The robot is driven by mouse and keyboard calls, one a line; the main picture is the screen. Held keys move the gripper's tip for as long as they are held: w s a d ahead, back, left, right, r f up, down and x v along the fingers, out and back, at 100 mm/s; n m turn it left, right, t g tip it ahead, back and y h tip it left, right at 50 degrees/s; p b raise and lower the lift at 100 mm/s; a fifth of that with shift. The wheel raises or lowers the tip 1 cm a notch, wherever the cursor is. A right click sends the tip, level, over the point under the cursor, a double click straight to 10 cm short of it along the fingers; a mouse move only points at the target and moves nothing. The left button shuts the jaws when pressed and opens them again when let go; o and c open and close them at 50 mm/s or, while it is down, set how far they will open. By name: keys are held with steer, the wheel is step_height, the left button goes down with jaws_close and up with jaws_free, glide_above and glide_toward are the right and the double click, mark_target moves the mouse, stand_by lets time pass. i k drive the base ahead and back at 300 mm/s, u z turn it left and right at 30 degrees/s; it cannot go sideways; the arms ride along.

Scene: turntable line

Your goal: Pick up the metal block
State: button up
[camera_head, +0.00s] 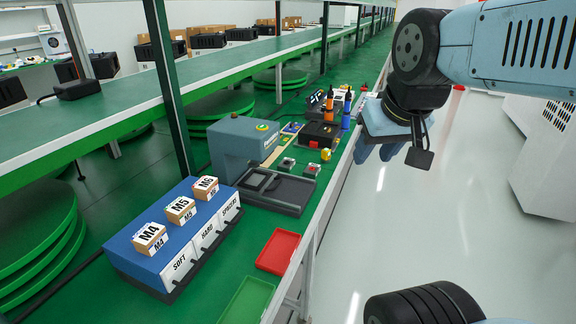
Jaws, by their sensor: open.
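My gripper (377,150) hangs at the upper right, beyond the bench's right edge and above the pale floor. Its blue fingers point down, are open and hold nothing. I cannot pick out the metal block for certain. Two small dark square pieces, one on the left (286,164) and one on the right with a reddish top (311,170), lie on the green bench (236,226) behind a dark grey tray (277,191). They are too small to tell their material. My gripper is apart from them, to their right.
A blue box (150,262) bears small boxes marked M4, M5 and M6. Behind it stands a grey-blue machine (238,145). A red tray (279,251) and green tray (247,300) lie near the front edge. Orange- and blue-handled tools (347,109) stand farther back. A shelf post (168,85) rises at left.

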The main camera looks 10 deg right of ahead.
mark_target(286, 168)
steer(key=z, duration=3.85)
steer(key=k, duration=0.1)
steer(key=u, duration=2)
steer(key=i, duration=2.55)
steer(key=u, duration=2.7)
